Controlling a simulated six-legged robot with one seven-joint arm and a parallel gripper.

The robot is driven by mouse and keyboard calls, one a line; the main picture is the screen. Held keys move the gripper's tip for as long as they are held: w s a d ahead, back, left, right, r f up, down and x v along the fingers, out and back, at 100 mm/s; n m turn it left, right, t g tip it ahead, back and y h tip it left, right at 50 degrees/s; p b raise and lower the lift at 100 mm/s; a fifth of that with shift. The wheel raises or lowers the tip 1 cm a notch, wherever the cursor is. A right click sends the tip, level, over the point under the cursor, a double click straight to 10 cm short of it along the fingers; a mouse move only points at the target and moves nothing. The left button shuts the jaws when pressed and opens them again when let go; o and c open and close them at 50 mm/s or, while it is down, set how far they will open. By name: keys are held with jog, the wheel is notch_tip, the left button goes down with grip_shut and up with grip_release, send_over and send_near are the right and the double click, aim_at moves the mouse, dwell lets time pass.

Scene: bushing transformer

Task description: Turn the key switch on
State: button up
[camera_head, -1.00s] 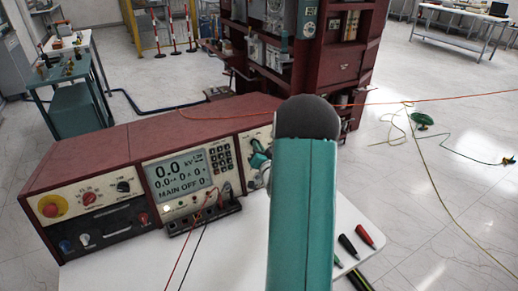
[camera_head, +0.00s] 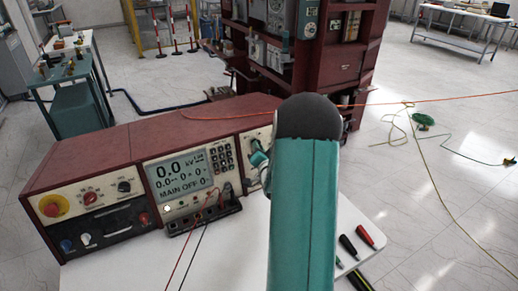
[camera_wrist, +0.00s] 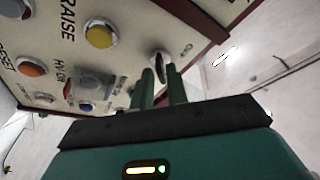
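The key switch (camera_wrist: 160,64), a dark slot-like part in a silver ring, is on the cream panel at the right end of the red console. My gripper's two green fingers (camera_wrist: 160,78) reach up to it in the wrist view, with a narrow gap between them. The key switch shows between the fingertips. I cannot tell whether they touch it. In the head view my gripper (camera_head: 258,158) is at the console's right panel, and my teal arm hides the switch. The console display (camera_head: 181,175) reads 0.0 kV and MAIN OFF.
A yellow button (camera_wrist: 99,34), an orange button (camera_wrist: 31,67) and a clear-covered button (camera_wrist: 90,86) are on the same panel. Red and black leads plug in below the display. Probes (camera_head: 357,243) lie on the white table (camera_head: 115,272). A red cabinet (camera_head: 345,65) stands behind.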

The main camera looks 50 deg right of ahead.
jog(key=shift+o, duration=0.9)
jog(key=shift+r, duration=0.1)
jog(key=v, duration=1.3)
jog(key=shift+s+a, duration=0.2)
jog(key=shift+s, duration=0.1)
